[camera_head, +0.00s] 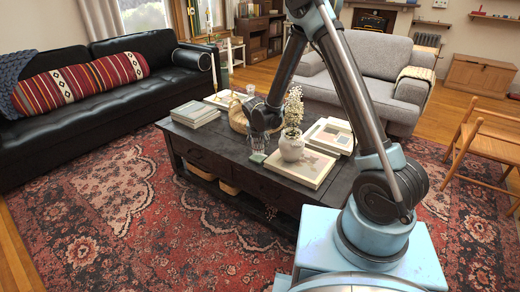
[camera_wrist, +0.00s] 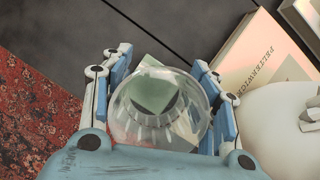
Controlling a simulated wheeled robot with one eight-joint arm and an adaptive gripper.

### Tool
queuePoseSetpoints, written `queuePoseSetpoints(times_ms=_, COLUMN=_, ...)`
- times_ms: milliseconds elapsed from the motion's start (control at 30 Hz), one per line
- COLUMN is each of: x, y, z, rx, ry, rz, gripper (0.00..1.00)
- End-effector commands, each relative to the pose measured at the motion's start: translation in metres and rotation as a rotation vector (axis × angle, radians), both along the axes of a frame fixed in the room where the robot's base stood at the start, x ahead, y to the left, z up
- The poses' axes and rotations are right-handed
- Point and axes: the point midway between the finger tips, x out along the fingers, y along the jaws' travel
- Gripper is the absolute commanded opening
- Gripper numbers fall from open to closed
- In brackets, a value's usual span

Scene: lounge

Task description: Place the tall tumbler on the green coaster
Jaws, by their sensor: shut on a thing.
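The tall tumbler is clear glass with a ribbed lower part; the wrist view looks down on it (camera_wrist: 160,118) between the two blue fingers. My gripper (camera_wrist: 160,66) is shut on it, one finger on each side. A pale green coaster (camera_wrist: 150,62) shows beyond and through the glass, partly hidden by it. I cannot tell whether the tumbler's base touches the coaster. In the head view my gripper (camera_head: 262,127) is over the dark coffee table (camera_head: 222,153), with the tumbler (camera_head: 258,146) faintly visible below it, near the front edge.
A white vase with flowers (camera_head: 291,149) stands close to the right of the tumbler. A woven basket (camera_head: 238,117) stands behind my gripper. The rug (camera_wrist: 35,115) shows past the table edge.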

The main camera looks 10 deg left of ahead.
Motion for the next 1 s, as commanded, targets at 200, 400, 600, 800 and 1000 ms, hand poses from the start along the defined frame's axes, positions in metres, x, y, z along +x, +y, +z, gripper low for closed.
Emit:
queuePoseSetpoints(times_ms=200, x=0.000, y=0.000, z=-0.027, rx=0.000, ry=0.000, rz=0.000, gripper=0.23)
queuePoseSetpoints(times_ms=400, x=0.000, y=0.000, z=-0.031, rx=0.000, ry=0.000, rz=0.000, gripper=0.23)
queuePoseSetpoints(times_ms=600, x=0.000, y=0.000, z=-0.032, rx=0.000, ry=0.000, rz=0.000, gripper=0.23)
queuePoseSetpoints(times_ms=800, x=0.000, y=0.000, z=-0.032, rx=0.000, ry=0.000, rz=0.000, gripper=0.75)
queuePoseSetpoints(times_ms=1000, x=0.000, y=-0.001, z=-0.032, rx=0.000, ry=0.000, rz=-0.001, gripper=0.75)
